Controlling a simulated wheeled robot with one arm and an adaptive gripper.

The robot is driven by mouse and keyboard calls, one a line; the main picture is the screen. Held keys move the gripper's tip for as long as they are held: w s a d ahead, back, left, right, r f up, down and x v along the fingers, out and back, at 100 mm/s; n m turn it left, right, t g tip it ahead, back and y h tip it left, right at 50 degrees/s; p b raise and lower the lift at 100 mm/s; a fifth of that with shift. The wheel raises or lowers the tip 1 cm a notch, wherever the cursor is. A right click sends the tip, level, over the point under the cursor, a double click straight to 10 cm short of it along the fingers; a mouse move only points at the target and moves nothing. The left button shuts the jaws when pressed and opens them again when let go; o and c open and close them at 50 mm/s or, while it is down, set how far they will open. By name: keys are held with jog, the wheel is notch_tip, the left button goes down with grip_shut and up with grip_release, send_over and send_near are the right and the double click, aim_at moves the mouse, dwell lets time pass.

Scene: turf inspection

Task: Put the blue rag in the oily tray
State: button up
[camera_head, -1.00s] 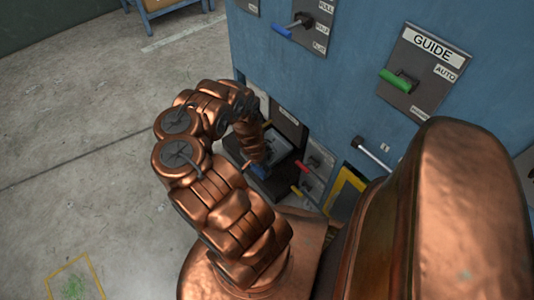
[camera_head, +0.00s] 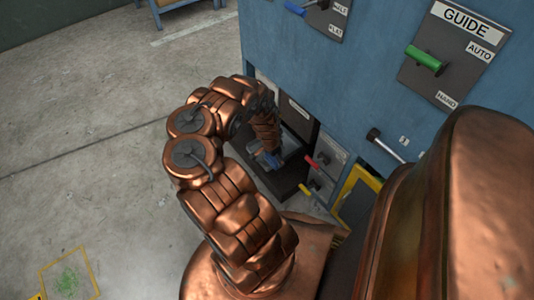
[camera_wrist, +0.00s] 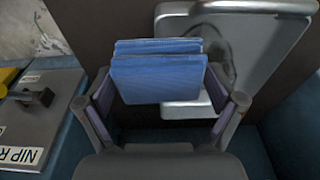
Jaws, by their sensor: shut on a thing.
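The blue rag (camera_wrist: 158,78) is a folded stack between the two fingers of my gripper (camera_wrist: 158,98) in the wrist view. The gripper is shut on it. A light grey metal tray (camera_wrist: 285,50) with a dark oily smear lies beyond the rag, and the rag overlaps its left part in the picture. I cannot tell whether rag and tray touch. In the head view my gripper (camera_head: 271,158) reaches down at the low dark recess in the blue machine, with a bit of blue at its tip. My arm hides part of the tray there.
The blue machine (camera_head: 360,75) stands close on the right, with a green-handled GUIDE lever (camera_head: 425,60). Red and yellow levers (camera_head: 312,163) stick out beside the recess. A NIP panel (camera_wrist: 40,110) is close to the gripper's left.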

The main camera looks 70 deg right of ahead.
jog(key=w+d+b, duration=0.2)
jog(key=w+d+f+b, duration=0.1)
jog(key=w+d+b, duration=0.1)
jog(key=shift+w+d+b, duration=0.15)
jog(key=shift+d+b, duration=0.05)
jog(key=shift+b, duration=0.2)
jog(key=shift+w+d+r, duration=0.1)
jog(key=shift+w+d, duration=0.35)
jog(key=shift+w, duration=0.1)
jog(key=shift+w+d+b, duration=0.3)
jog(key=shift+b, duration=0.1)
notch_tip(320, 180, down, 4)
jog(key=shift+a+r+b, duration=0.1)
jog(key=shift+r+b, duration=0.05)
jog(key=shift+b, duration=0.85)
jog(key=shift+r, duration=0.1)
jog(key=o, duration=0.7)
